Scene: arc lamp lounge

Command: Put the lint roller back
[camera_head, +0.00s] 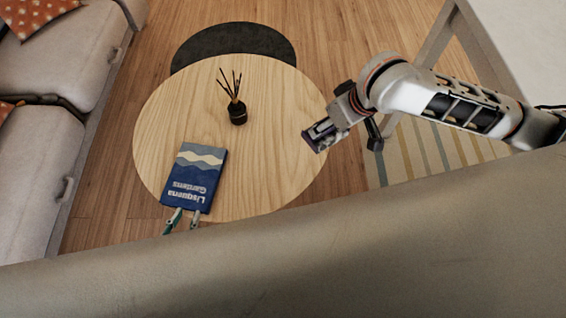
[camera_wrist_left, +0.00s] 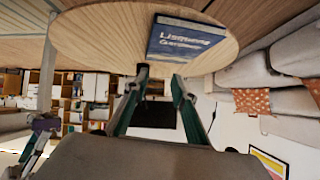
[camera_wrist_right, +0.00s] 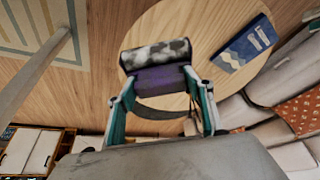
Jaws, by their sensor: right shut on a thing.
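The lint roller (camera_wrist_right: 158,60), a speckled grey-white roll with a purple part, is held across my right gripper (camera_wrist_right: 160,98), whose fingers are shut on it. In the head view the lint roller (camera_head: 321,134) is at the tip of my right gripper (camera_head: 338,126), over the right edge of the round table (camera_head: 275,165). My left gripper (camera_head: 183,221) is by the table's near edge, just below the blue book (camera_head: 193,178). Its fingers are apart and empty in the left wrist view (camera_wrist_left: 160,76). The left arm is hidden in the head view.
A grey sofa (camera_head: 35,150) is at left, a striped rug (camera_head: 430,155) and a white table (camera_head: 520,40) at right. A broad beige surface (camera_head: 330,250) fills the front.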

